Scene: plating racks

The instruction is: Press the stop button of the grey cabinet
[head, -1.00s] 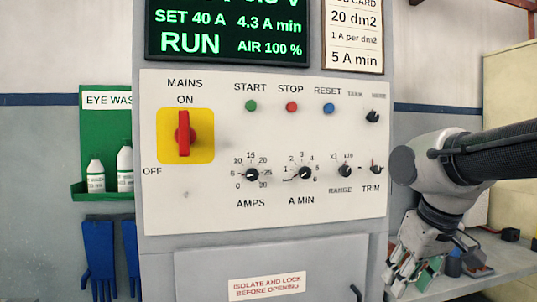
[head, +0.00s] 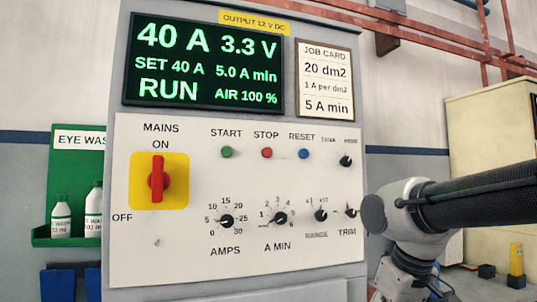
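The grey cabinet (head: 335,75) fills the middle of the head view. Its white panel (head: 140,265) carries the red STOP button (head: 267,153), between the green START button (head: 227,152) and the blue RESET button (head: 304,153). The display (head: 205,65) reads 40 A, 3.3 V, SET 40 A, 5.0 A min, RUN and AIR 100 %. My gripper (head: 405,292) is at the bottom right, below and to the right of the panel, apart from the buttons. Its fingertips are cut off by the picture's lower edge, so its opening is hidden.
The red MAINS switch (head: 157,178) on a yellow plate points to ON. Black knobs, including the AMPS knob (head: 226,222), stick out below the buttons. A job card (head: 326,80) reads 5 A min. A green eye wash shelf (head: 70,242) with bottles hangs at left. The panel front is clear.

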